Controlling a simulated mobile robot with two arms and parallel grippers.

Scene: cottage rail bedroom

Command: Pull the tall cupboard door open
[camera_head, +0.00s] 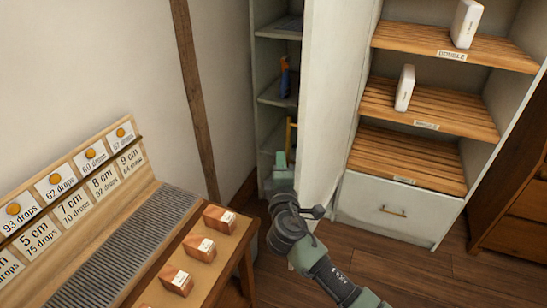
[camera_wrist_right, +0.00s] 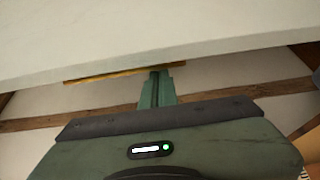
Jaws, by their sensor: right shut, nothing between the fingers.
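The tall cupboard's pale door (camera_head: 332,85) stands open, swung out from the pale cupboard body (camera_head: 262,95), and inner shelves show to its left. A slim brass bar handle (camera_head: 290,134) shows near my right gripper (camera_head: 283,160); it also shows in the right wrist view (camera_wrist_right: 100,76). My right gripper is shut and empty, low beside the door. In the wrist view its green fingers (camera_wrist_right: 158,84) point toward the handle and the pale panel; I cannot tell whether they touch. My left gripper is not in view.
A shelf unit with wooden shelves (camera_head: 425,108), white boxes (camera_head: 405,88) and a drawer (camera_head: 395,205) stands to the right. A wooden bench with small blocks (camera_head: 200,247) and a card rack (camera_head: 75,208) is at left. Wood floor (camera_head: 440,275) is free at lower right.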

